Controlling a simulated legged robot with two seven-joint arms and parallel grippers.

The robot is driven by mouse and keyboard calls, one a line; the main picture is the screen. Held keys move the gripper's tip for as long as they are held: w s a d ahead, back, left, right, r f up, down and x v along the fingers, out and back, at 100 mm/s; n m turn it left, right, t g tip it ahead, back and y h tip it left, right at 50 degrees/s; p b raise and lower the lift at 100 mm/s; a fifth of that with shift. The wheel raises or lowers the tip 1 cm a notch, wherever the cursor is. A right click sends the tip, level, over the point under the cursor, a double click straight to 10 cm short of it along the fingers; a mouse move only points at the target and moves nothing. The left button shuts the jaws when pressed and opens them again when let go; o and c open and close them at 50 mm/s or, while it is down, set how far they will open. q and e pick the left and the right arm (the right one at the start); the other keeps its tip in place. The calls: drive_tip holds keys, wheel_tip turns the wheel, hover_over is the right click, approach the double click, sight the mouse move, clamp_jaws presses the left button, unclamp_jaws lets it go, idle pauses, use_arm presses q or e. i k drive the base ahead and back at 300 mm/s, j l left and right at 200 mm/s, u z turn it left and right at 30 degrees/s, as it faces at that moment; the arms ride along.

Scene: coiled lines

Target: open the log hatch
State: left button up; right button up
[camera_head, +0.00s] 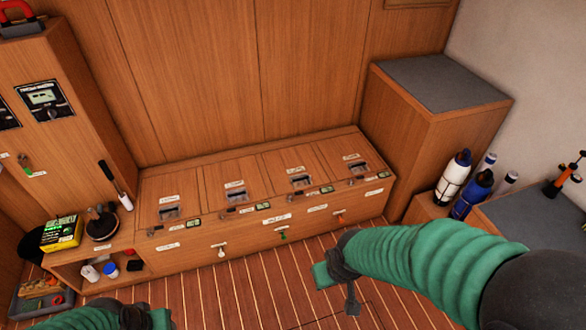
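A low wooden bench (208,244) runs along the back wall with several lids in its top, each with a label and a recessed grey latch. The lids are the left one (165,192), the second (231,182), the third (292,160) and the right one (345,152); all look shut. The labels are too small to read, so I cannot tell which is the log hatch. My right gripper (338,283), on a green-sleeved arm, is above the floor in front of the bench, touching no lid. My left gripper (148,318) is at the bottom edge, partly cut off.
Small coloured pulls, white (222,252), green (283,235) and orange (339,218), are on the bench front. A cabinet (428,118) stands right of the bench, with bottles (454,178) beside it. A shelf at left holds a yellow-green box (62,232). The plank floor (235,295) looks clear.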

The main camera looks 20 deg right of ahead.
sight(297, 167)
drive_tip(key=i+l+u, duration=0.45)
drive_tip(key=i+l, duration=1.2)
drive_tip(key=i, duration=0.05)
